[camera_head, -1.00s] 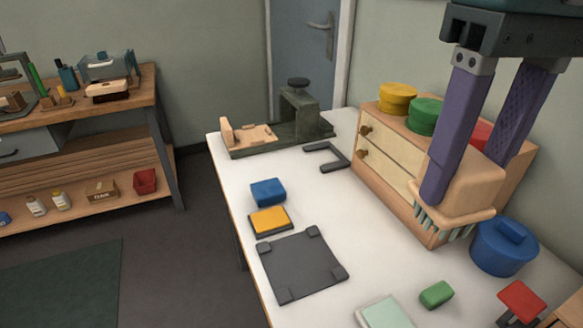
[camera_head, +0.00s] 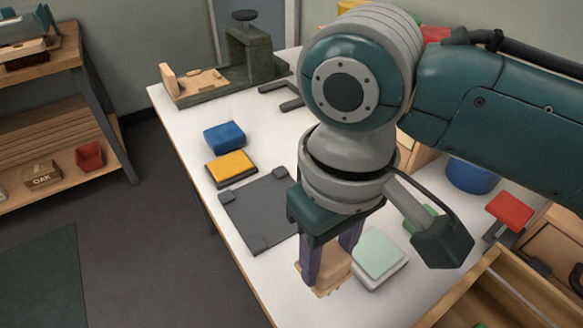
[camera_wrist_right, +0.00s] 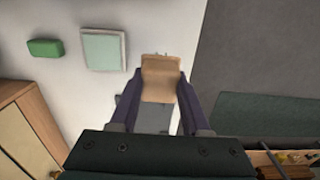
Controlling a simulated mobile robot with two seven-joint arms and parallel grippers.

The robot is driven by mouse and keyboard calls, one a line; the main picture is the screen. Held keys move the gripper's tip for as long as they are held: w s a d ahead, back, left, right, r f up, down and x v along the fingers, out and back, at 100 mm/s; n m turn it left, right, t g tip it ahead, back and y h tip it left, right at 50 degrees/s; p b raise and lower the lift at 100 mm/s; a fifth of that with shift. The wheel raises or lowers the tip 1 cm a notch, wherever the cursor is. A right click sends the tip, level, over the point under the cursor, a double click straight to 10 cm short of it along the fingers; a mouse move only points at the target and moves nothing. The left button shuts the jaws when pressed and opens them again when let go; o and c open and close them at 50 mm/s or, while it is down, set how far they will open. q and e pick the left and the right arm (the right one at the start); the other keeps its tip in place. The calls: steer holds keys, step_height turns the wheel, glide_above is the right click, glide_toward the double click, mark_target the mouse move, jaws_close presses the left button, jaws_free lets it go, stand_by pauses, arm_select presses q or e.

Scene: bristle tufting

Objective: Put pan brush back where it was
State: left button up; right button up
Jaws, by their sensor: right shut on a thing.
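The pan brush (camera_head: 326,278) has a pale wooden block, and its bristles are barely visible in the head view. My right gripper (camera_head: 330,262) is shut on it, with one purple finger on each side. It is low over the front part of the white table, left of the pale green pad (camera_head: 379,252). I cannot tell whether the brush touches the table. The right wrist view shows the wooden block (camera_wrist_right: 160,78) between the fingers, with its bristles hidden. My left gripper is not in view.
A dark mat with corner blocks (camera_head: 250,222) lies behind the brush, partly hidden by my arm. Yellow (camera_head: 231,167) and blue (camera_head: 224,136) blocks lie beyond it. A red-topped item (camera_head: 510,210) and a wooden drawer (camera_head: 495,290) are at the right. The table's front edge is close.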

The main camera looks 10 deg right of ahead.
mark_target(323, 281)
steer(key=shift+f+b, duration=0.85)
steer(key=shift+f, duration=2.35)
steer(key=shift+f, duration=0.1)
steer(key=o, duration=1.2)
